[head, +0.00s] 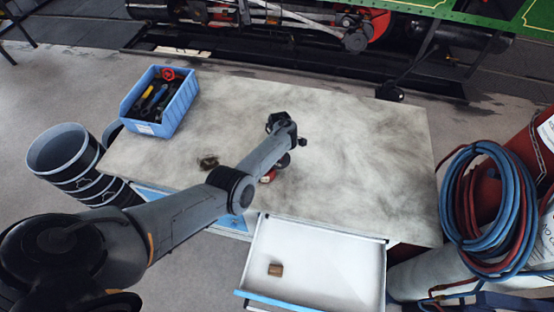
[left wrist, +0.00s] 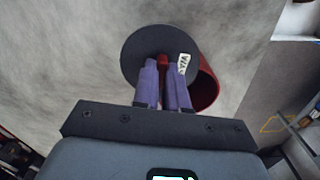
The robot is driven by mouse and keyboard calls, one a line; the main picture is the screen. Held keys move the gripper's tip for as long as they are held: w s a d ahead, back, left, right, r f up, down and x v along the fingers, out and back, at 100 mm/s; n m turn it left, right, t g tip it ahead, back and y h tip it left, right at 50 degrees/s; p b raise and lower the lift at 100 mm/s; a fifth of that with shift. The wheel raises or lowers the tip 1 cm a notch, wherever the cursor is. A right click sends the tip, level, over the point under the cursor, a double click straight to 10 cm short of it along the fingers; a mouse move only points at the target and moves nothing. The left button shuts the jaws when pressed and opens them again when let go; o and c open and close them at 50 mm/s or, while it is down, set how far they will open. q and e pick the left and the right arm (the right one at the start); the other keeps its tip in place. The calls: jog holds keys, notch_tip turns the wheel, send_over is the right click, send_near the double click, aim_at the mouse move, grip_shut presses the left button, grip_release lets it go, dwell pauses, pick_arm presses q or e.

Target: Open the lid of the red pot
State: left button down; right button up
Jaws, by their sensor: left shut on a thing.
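The red pot (left wrist: 207,90) shows in the left wrist view below and to the right of its dark round lid (left wrist: 150,38), which has a small white label. My left gripper (left wrist: 163,66) has its purple fingers shut on the lid's red knob. The lid sits off to one side of the pot in this view; I cannot tell how far it is above the rim. In the head view a bit of the red pot (head: 268,176) shows behind my left arm, on the worktop. The arm hides most of it. My right gripper is not in view.
The grey worktop (head: 370,150) is mostly clear on the right. A blue tool bin (head: 150,128) stands at its back left. A small dark thing (head: 208,162) lies left of my arm. An open drawer (head: 335,270) at the front holds a brown cylinder (head: 275,269).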

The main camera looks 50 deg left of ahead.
pick_arm(q)
jog(key=n+b, duration=0.1)
jog(key=w+n+b, duration=0.1)
jog(key=n+b, duration=0.1)
jog(key=shift+w+a+f, duration=0.25)
jog(key=shift+a, duration=0.15)
jog(key=shift+w+a+r+n+b, duration=0.1)
jog(key=shift+w+a+n+b, duration=0.15)
jog(key=shift+n+b, duration=0.5)
jog(key=shift+w+a+r+n+b, duration=0.1)
jog(key=shift+a+n+b, duration=0.1)
jog(key=shift+n+b, duration=0.55)
jog(key=c, duration=1.2)
grip_release()
jog(key=shift+o, duration=0.2)
jog(key=shift+r, duration=0.1)
